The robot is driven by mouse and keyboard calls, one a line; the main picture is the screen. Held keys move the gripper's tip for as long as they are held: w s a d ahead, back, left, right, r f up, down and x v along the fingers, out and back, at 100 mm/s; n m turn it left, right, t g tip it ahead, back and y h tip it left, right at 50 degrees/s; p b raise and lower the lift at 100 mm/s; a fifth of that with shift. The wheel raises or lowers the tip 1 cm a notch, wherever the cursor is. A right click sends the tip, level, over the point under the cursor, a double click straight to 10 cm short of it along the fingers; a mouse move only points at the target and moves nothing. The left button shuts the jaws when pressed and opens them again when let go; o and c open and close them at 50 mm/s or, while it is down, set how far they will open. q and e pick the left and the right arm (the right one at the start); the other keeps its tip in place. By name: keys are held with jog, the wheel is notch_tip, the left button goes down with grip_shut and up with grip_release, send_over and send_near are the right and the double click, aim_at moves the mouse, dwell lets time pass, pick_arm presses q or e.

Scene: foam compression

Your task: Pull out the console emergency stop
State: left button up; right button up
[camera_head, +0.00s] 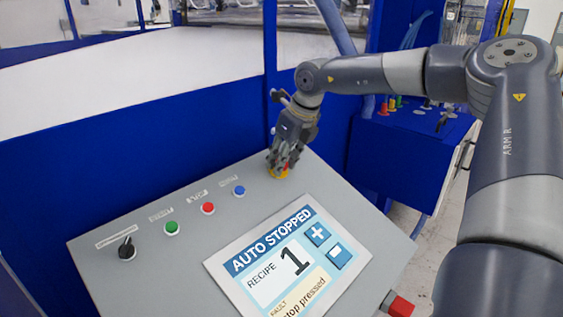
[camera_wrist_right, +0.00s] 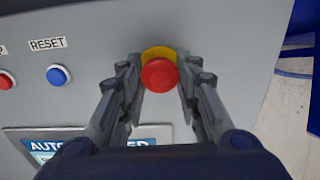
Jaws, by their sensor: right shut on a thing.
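The console emergency stop (camera_wrist_right: 159,76) is a red mushroom button on a yellow base at the console's far right corner. In the head view its yellow base (camera_head: 278,173) shows under my right gripper (camera_head: 284,163), which mostly hides the red cap. My right gripper also shows in the right wrist view (camera_wrist_right: 158,84), with its fingers on either side of the red cap, shut on it. The grey console (camera_head: 130,220) carries a screen (camera_head: 290,262) that reads "AUTO STOPPED", "RECIPE 1" and a fault line ending "stop pressed". My left gripper is not in view.
A blue button (camera_head: 239,190), a red button (camera_head: 208,208), a green button (camera_head: 172,228) and a black rotary switch (camera_head: 126,249) line the console's back. A red block-like part (camera_head: 400,306) is at its front right edge. A blue machine panel (camera_head: 150,130) rises behind.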

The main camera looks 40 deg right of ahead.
jog(key=shift+r, duration=0.3)
dwell(0.5)
jog(key=o, duration=1.8)
jog(key=shift+s+r, duration=0.1)
jog(key=shift+s, duration=0.1)
jog(key=o, duration=0.6)
jog(key=shift+w, duration=0.1)
jog(key=shift+c, duration=0.2)
jog(key=p+v, duration=0.3)
jog(key=v, duration=0.4)
